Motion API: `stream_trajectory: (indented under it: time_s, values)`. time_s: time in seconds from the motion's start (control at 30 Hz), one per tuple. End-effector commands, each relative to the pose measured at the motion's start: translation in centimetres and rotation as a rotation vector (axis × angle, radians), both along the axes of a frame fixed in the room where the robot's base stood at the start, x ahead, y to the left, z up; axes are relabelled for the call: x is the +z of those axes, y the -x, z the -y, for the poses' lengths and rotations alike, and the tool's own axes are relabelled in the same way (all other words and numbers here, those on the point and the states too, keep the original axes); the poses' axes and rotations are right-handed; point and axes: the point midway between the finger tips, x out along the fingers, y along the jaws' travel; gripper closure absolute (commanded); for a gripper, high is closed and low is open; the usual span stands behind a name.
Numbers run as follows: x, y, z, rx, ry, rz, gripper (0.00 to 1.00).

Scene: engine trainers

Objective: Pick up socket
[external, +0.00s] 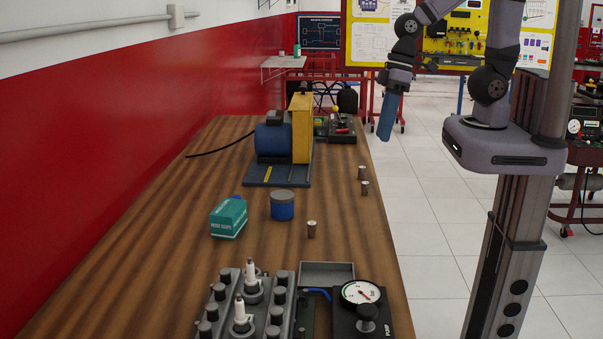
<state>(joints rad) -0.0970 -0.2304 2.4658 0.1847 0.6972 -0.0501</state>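Several small metallic cylinders that look like sockets stand upright on the wooden table (340,270). One socket (361,173) and a second socket (365,188) stand close together near the table's right edge. A third socket (311,229) stands nearer the camera, right of a blue can. My gripper (386,126) hangs pointing down near the table's right edge, in the air beyond the pair of sockets. Its blue fingers show as one narrow shape from this side, so any gap between them is hidden. I see nothing held in it.
A blue can (282,206) and a teal box (229,217) stand mid-table. A blue and yellow machine (285,145) stands behind them. In front are a grey engine block with spark plugs (245,305), a grey tray (326,273) and a pressure gauge (361,293). Bare wood surrounds the sockets.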

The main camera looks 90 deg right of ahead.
Motion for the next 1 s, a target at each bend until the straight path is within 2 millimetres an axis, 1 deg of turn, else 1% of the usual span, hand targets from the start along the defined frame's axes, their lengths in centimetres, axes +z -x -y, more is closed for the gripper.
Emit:
stream_trajectory:
  time_s: [0.03, 0.13, 0.3, 0.4, 0.5, 0.57, 0.63, 0.7, 0.77, 0.87, 0.97, 1.0]
  values:
    - [-0.4, -1.0, -1.2, 0.002, -0.026, 0.038, 0.61]
    - [-0.4, -3.7, -3.9, -0.010, -0.089, 0.141, 0.61]
    - [0.2, -8.9, -8.7, -0.078, -0.202, 0.362, 0.61]
    - [0.9, -11.7, -10.6, -0.155, -0.247, 0.499, 0.61]
    - [1.5, -13.8, -11.3, -0.252, -0.262, 0.621, 0.61]
    - [1.7, -14.6, -11.2, -0.316, -0.255, 0.688, 0.61]
    - [1.7, -15.2, -10.7, -0.395, -0.231, 0.758, 0.61]
    - [1.6, -15.4, -9.8, -0.475, -0.190, 0.821, 0.61]
    - [1.3, -15.1, -8.8, -0.545, -0.141, 0.869, 0.61]
    - [0.7, -13.7, -6.7, -0.657, -0.031, 0.936, 0.61]
    - [0.2, -11.5, -4.4, -0.754, 0.106, 0.987, 0.61]
    - [0.0, -10.4, -3.6, -0.787, 0.163, 1.002, 0.61]
